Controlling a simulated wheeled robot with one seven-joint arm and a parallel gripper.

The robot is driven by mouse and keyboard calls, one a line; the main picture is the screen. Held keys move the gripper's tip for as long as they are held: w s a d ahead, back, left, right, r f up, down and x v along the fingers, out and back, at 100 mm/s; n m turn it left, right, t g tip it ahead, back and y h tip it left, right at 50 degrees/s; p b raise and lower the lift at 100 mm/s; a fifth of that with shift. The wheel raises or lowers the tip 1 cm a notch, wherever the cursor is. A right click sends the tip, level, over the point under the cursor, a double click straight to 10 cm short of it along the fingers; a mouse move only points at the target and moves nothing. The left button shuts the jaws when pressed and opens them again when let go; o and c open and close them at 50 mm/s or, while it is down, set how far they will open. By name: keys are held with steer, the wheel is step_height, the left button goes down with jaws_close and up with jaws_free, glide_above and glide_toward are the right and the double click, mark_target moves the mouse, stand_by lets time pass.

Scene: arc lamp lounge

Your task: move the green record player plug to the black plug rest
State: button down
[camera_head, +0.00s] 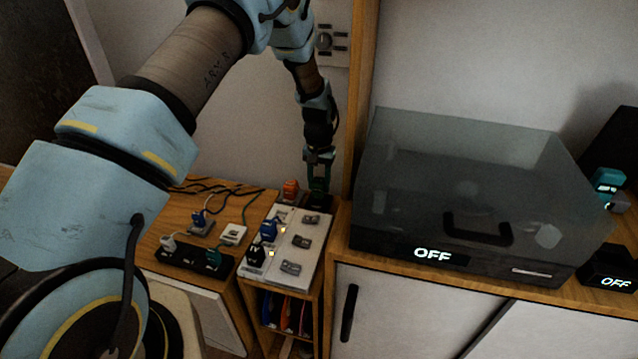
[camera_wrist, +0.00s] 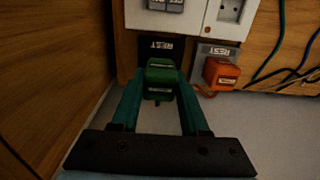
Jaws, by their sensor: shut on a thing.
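The green plug (camera_wrist: 160,78) is between the teal fingers of my gripper (camera_wrist: 160,98) in the wrist view, and the gripper is shut on it. The black plug rest (camera_wrist: 158,49), marked REST, lies directly beyond the plug, which covers part of it. I cannot tell whether the plug touches the rest. In the head view my gripper (camera_head: 319,158) points down at the back of the white panel, with the green plug (camera_head: 318,185) at its tips and the black rest (camera_head: 317,201) just below.
An orange plug (camera_wrist: 221,74) sits on a grey rest beside the black one. The white socket panel (camera_head: 268,260) holds blue and black plugs. A black power strip (camera_head: 180,258) lies left. The record player (camera_head: 470,190) reads OFF. A wooden upright (camera_head: 357,90) stands close right of my gripper.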

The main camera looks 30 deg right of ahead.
mark_target(319, 191)
steer(key=shift+f+b, duration=1.15)
steer(key=shift+f, duration=0.5)
stand_by(0.5)
steer(key=shift+c, duration=1.7)
jaws_free()
steer(key=shift+r, duration=0.1)
step_height(319, 191, up, 11)
steer(key=shift+f+b, duration=0.15)
steer(key=shift+b, duration=0.65)
steer(key=shift+a, duration=0.1)
steer(key=a+r+n+p, duration=0.15)
steer(key=a+r, duration=0.45)
steer(key=a, duration=0.6)
steer(key=a+r+n+p, duration=0.1)
steer(key=a+r+n, duration=0.35)
steer(key=a, duration=0.75)
steer(key=s+a+r+p, duration=0.1)
steer(key=s+a+r, duration=0.2)
steer(key=s+a, duration=0.2)
steer(key=s+a+r+n+t, duration=0.1)
steer(key=s+a+r, duration=0.2)
steer(key=s+a, duration=0.3)
steer(key=a, duration=0.5)
steer(key=shift+t+p, duration=0.3)
steer(key=shift+p, duration=0.05)
